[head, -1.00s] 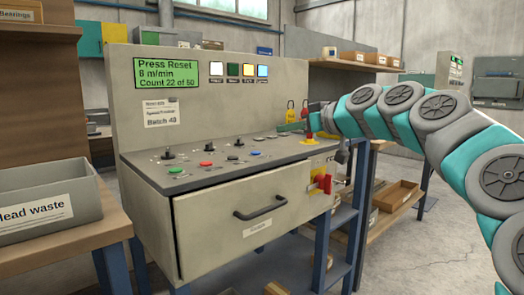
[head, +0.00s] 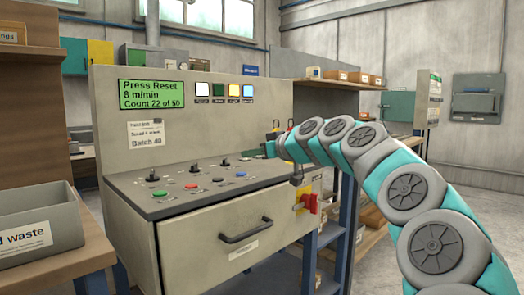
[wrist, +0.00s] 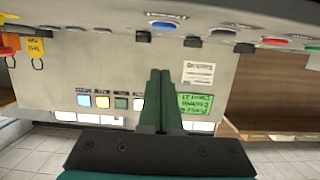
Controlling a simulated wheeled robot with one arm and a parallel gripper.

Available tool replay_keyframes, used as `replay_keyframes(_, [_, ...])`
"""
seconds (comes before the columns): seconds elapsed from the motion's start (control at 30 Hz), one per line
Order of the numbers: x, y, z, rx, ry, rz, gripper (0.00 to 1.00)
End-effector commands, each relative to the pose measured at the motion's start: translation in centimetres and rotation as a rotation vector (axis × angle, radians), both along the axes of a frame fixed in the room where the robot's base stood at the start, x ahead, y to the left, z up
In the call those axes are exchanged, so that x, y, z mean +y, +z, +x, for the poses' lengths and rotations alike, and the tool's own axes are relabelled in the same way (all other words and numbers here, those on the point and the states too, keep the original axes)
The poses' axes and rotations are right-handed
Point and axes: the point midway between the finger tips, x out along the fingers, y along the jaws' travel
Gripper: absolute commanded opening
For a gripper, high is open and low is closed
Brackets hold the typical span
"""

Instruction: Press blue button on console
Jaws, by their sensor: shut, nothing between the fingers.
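The console (head: 190,98) stands in the middle of the head view, with a sloped panel of buttons and black knobs. The blue button (head: 241,174) is right of the red button (head: 191,186) and green button (head: 159,194). In the wrist view, the blue button (wrist: 165,26) shows at the top, beyond my fingertips in the picture and apart from them. My gripper (wrist: 160,72) is shut and empty, its green fingers together.
The console screen (head: 151,94) reads "Press Reset", "8 m/min", "Count 22 of 50". Four lamps sit beside it. A red-and-yellow switch (head: 308,203) is on the console's right front. A grey waste bin (head: 40,225) stands at left. A drawer handle (head: 246,231) sticks out below the panel.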

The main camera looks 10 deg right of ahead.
Motion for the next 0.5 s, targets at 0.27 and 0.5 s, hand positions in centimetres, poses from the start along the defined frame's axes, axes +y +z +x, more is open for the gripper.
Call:
replay_keyframes(0.27, [0.9,-1.8,1.3,0.001,0.002,0.002,0.00])
replay_keyframes(0.5, [0.9,-3.8,1.4,0.001,0.000,0.002,0.00])
